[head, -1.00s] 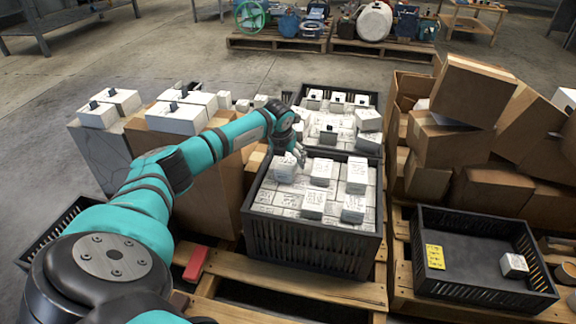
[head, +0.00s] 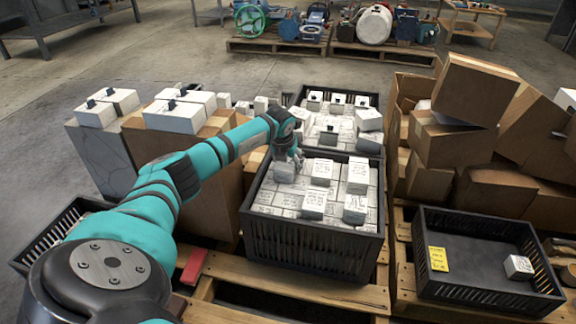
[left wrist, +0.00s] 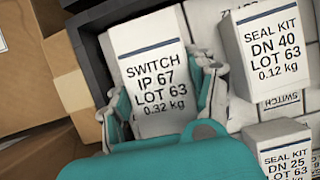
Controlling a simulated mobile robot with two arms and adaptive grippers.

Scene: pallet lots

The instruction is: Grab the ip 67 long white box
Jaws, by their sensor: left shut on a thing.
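The white box (left wrist: 155,62) labelled SWITCH IP 67 LOT 63, 0.32 kg fills the middle of the left wrist view. It also shows in the head view (head: 284,174), at the back left of the near black crate (head: 312,248). My left gripper (head: 292,158) comes down on it from above. Its fingers lie along both sides of the box and are shut on it. Part of the box is hidden by the gripper in the head view. I cannot tell whether the box touches the layer below. My right gripper is not in view.
White boxes labelled SEAL KIT DN 40 (left wrist: 268,48) and SEAL KIT DN 25 (left wrist: 285,155) lie to the right. A far black crate (head: 345,90) holds more white boxes. A mostly empty black crate (head: 480,293) with a yellow label (head: 437,259) stands at the right.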

